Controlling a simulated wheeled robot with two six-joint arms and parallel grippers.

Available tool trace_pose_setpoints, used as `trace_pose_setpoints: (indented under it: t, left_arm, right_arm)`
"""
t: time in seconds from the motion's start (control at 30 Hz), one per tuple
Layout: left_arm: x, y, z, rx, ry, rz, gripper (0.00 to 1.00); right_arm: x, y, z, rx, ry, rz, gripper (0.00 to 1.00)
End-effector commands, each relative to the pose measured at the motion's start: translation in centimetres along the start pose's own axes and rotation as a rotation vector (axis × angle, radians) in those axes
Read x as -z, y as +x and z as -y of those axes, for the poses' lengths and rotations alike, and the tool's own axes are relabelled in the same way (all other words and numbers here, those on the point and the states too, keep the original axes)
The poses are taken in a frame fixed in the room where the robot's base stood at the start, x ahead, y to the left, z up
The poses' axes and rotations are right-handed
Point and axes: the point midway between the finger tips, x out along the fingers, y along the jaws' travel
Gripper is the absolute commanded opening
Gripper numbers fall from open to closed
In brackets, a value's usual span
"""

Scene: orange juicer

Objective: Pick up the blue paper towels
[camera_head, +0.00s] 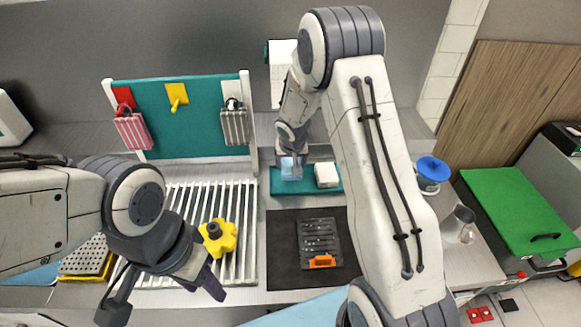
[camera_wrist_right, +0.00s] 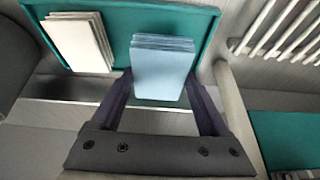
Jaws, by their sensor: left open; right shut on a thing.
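The blue paper towels (camera_head: 290,170) are a light-blue stack at the left end of a teal tray (camera_head: 308,187) in the head view. In the right wrist view the blue stack (camera_wrist_right: 162,68) stands between the two dark fingers of my right gripper (camera_wrist_right: 160,92), which is shut on it. The gripper hides part of the stack in the head view. I cannot tell whether the stack still touches the tray. My left gripper (camera_head: 165,296) is open and empty at the lower left, over the front of the counter.
A white stack (camera_head: 327,174) sits beside the blue one on the tray; it also shows in the wrist view (camera_wrist_right: 78,42). A black mat (camera_head: 285,268) with a dark grate lies in front.

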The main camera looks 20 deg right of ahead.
Motion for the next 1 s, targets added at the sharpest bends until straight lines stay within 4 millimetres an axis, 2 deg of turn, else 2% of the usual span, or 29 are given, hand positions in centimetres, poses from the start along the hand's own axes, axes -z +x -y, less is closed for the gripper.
trace_pose_setpoints:
  t: [0.2,0.4,0.5,0.7,1.0]
  left_arm:
    - [0.1,-1.8,-0.1,0.0,-0.001,0.0,0.5]
    - [0.3,-5.4,-0.4,0.0,0.001,0.0,0.5]
    - [0.4,-7.0,-0.5,0.0,0.005,0.0,0.5]
    - [0.5,-8.8,-0.6,0.0,0.009,0.0,0.5]
    - [0.5,-9.3,-0.7,0.0,0.01,0.0,0.5]
  right_arm:
    - [0.2,-3.7,-4.9,-0.003,0.01,0.0,0.27]
    - [0.3,-7.1,-9.3,-0.003,0.011,0.002,0.27]
    - [0.3,-7.4,-9.9,0.0,0.003,0.005,0.27]
    - [0.1,-7.7,-10.9,-0.001,0.003,0.003,0.27]
    - [0.0,-7.6,-11.3,-0.001,0.001,0.0,0.27]
